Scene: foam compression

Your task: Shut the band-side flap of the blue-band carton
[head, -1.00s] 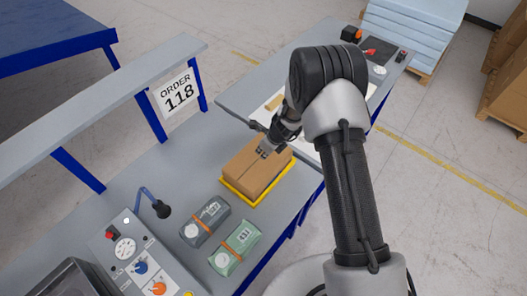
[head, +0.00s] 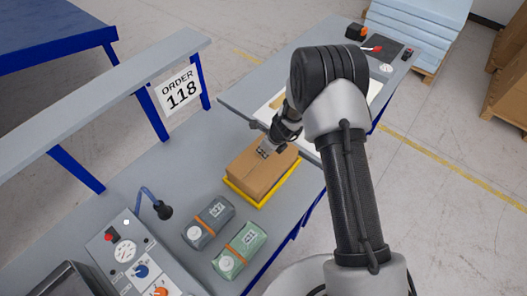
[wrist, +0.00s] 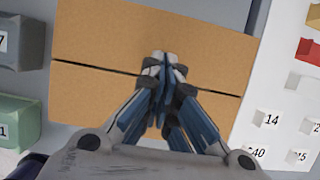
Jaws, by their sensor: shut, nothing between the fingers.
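The brown carton (head: 254,174) sits in a yellow tray (head: 241,193) on the grey bench. In the wrist view its top shows two tan flaps, a far one (wrist: 110,35) and a near one (wrist: 85,97). They look flat or nearly flat, with a thin dark seam between them. No blue band shows on the carton in either view, so I cannot tell which flap is on the band side. My gripper (head: 264,152) is shut and empty, its fingertips (wrist: 163,62) over the seam area. I cannot tell whether they touch the cardboard.
A grey pack (head: 208,222) and a green pack (head: 240,250), each with an orange strap, lie near the carton. A control panel (head: 125,250) and a lamp (head: 163,211) stand further left. A white board with numbered slots (wrist: 285,110) lies right of the carton.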

